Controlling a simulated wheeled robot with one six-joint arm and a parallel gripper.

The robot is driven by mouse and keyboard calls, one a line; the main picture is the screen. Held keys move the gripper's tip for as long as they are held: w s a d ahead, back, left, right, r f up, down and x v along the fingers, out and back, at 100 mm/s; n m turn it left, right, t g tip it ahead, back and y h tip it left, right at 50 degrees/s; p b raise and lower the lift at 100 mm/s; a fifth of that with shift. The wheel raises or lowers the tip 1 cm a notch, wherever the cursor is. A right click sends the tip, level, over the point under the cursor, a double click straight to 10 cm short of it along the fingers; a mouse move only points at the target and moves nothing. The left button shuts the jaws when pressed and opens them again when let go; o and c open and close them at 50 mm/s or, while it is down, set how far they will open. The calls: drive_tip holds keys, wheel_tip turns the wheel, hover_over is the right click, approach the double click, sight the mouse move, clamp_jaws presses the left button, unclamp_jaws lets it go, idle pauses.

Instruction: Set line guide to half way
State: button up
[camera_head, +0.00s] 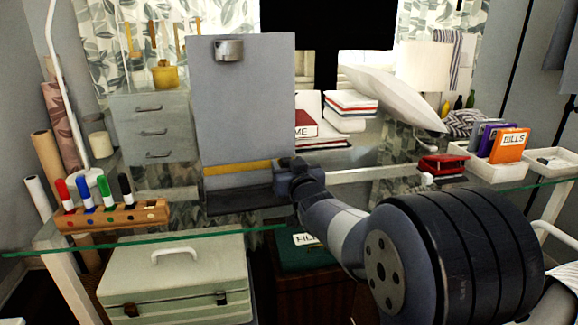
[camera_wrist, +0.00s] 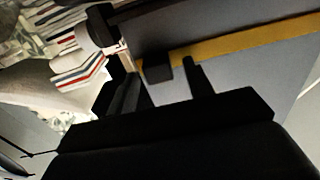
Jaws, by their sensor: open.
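A grey upright copy board (camera_head: 242,100) with a metal clip (camera_head: 228,49) at its top stands on the glass desk. Its line guide, a yellow strip (camera_head: 237,168), lies across the board low down, just above the dark bottom ledge (camera_head: 245,199). In the wrist view the yellow strip (camera_wrist: 240,47) crosses the grey board, with a small dark tab (camera_wrist: 158,73) near its end. My gripper (camera_wrist: 165,88) is open, its dark fingers on either side of that tab; I cannot tell if they touch it. In the head view my gripper (camera_head: 288,172) is at the guide's right end.
A wooden marker holder (camera_head: 112,214) stands front left, and a grey drawer unit (camera_head: 152,130) behind it. A red stapler-like object (camera_head: 443,164) and a white tray with folders (camera_head: 497,168) are at right.

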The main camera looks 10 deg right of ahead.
sight(284, 117)
drive_tip(key=shift+c, duration=0.6)
clamp_jaws()
drive_tip(key=r+p, duration=0.2)
drive_tip(key=r, duration=0.1)
drive_tip(key=r+p, duration=0.3)
drive_tip(key=r, duration=0.1)
drive_tip(key=r+p, duration=0.2)
drive_tip(key=r, duration=0.2)
drive_tip(key=shift+w+r, duration=0.1)
drive_tip(key=shift+w, duration=0.15)
drive_tip(key=shift+o, duration=0.6)
unclamp_jaws()
